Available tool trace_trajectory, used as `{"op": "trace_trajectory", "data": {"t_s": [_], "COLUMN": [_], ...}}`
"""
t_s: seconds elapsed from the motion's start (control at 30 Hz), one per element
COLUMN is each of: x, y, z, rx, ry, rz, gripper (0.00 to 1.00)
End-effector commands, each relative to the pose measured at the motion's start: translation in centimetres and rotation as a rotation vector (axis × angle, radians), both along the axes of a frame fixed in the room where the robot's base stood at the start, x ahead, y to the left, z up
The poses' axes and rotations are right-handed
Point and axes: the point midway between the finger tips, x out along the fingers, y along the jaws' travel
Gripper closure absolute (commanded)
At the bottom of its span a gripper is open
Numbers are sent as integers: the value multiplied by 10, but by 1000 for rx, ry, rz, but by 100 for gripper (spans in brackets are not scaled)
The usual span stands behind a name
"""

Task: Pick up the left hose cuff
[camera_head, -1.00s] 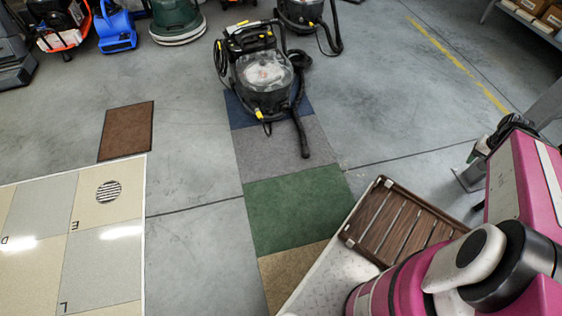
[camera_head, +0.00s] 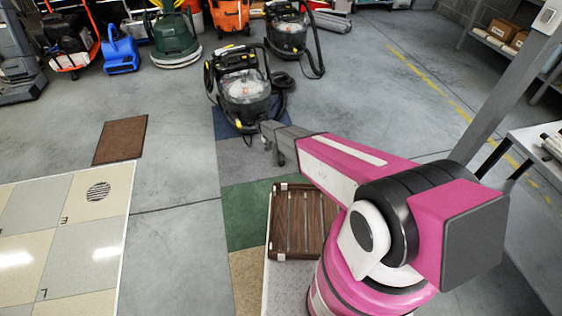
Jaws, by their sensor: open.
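A black wet vacuum (camera_head: 245,92) with a clear tank and yellow details stands left of centre, at the far end of a strip of floor pads. Its black hose (camera_head: 281,86) loops at its right side. The lower end of that hose, where its cuff lies, is hidden behind my gripper and forearm. A second black vacuum (camera_head: 287,38) stands behind to the right, with its hose (camera_head: 317,45) bent down to the floor. My gripper (camera_head: 275,153) is open and points down, just in front of the nearer vacuum. I cannot tell whether anything is between its fingers.
Floor pads run toward me: grey, green (camera_head: 238,202) and tan. A brown slatted tray (camera_head: 303,222) lies below my arm. A brown mat (camera_head: 120,140) and tiled panel (camera_head: 98,240) lie left. Machines line the back. A shelf and post (camera_head: 510,85) stand right. Grey floor is open between.

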Motion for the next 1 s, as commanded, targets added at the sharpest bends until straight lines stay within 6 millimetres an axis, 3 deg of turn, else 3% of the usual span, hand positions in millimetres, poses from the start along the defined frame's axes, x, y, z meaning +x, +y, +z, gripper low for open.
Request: {"op": "trace_trajectory", "data": {"t_s": [0.03,0.2,0.5,0.77,1.0], "x": [7,8,10,8,7], "y": [8,14,-3,-10,-24], "z": [-13,-28,-65,-80,-110], "rx": [-7,-14,-14,-14,-13], "ry": [-2,-7,-6,-6,-6], "rz": [5,8,8,8,7], "gripper": [53,53,53,53,53]}}
